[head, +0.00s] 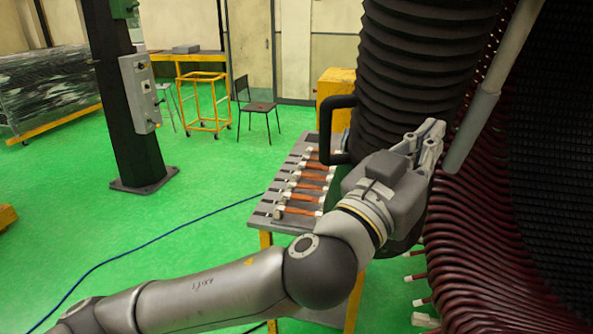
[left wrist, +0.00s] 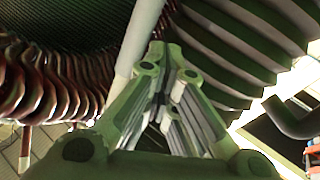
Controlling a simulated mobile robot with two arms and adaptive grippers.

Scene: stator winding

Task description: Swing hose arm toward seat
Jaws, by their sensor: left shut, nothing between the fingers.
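A thick black corrugated hose (head: 415,65) hangs down at the upper middle of the head view. A black loop handle (head: 328,135) sticks out from its left side. A light grey tube (head: 482,112) slants down along its right side; it also shows in the left wrist view (left wrist: 138,40). My left gripper (head: 436,130) is shut and empty, in front of the lower hose and close to the tube's lower end. I cannot tell whether it touches either one. In the left wrist view the hose ribs (left wrist: 225,60) lie beyond the fingers, and the handle (left wrist: 288,118) is at the right.
Dark red coils of the stator (head: 465,245) fill the right side. A workbench (head: 268,215) with several copper-coloured parts stands behind my arm. A dark chair (head: 260,106), a yellow frame cart (head: 205,105) and a dark post (head: 120,90) stand farther back. Green floor is open at left.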

